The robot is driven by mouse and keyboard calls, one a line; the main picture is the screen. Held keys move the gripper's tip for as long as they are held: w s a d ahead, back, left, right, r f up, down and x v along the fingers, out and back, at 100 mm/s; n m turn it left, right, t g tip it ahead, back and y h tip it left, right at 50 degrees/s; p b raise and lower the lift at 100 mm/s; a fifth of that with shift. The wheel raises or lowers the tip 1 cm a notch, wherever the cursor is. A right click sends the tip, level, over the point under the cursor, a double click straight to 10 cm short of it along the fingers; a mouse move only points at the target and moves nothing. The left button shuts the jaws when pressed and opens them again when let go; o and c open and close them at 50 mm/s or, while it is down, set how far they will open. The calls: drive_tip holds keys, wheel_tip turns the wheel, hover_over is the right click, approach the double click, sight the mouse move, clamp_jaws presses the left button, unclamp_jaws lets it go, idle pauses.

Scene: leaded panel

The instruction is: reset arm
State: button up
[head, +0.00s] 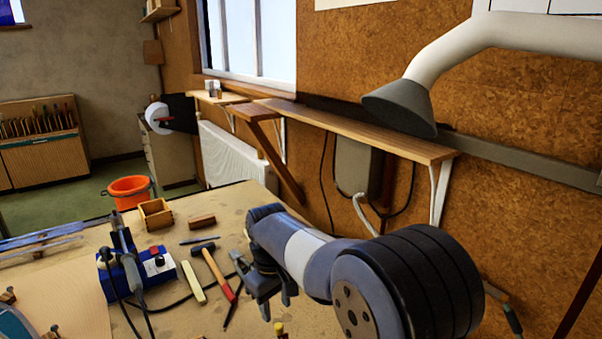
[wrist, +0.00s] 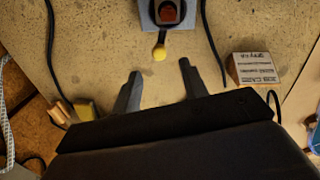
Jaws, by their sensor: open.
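My arm (head: 310,255) reaches in from the lower right over the workbench (head: 185,225). My gripper (head: 276,306) points down over the bench with its fingers apart. In the wrist view my gripper (wrist: 159,72) shows two dark fingers spread wide with bare bench between them. A yellow-tipped thing (wrist: 159,52) lies just beyond the fingertips, joined to a grey piece with a dark red part. I see nothing held.
A hammer (head: 213,268), a pale bar (head: 193,282) and a blue soldering unit (head: 152,262) with cables lie left of my gripper. A small wooden box (head: 155,214) is farther back. A wooden shelf (head: 350,130) and grey extraction hood (head: 402,106) are above, right.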

sight(280, 324)
drive_tip(key=f, duration=0.3)
drive_tip(key=f+p, duration=0.1)
drive_tip(key=f, duration=0.3)
drive_tip(key=shift+d, duration=0.2)
drive_tip(key=shift+w+d+r+m, duration=0.15)
drive_tip(key=shift+w+m, duration=0.05)
drive_tip(key=shift+m, duration=0.4)
drive_tip(key=shift+d+m, duration=0.55)
drive_tip(key=shift+m, duration=0.55)
drive_tip(key=shift+r, duration=0.15)
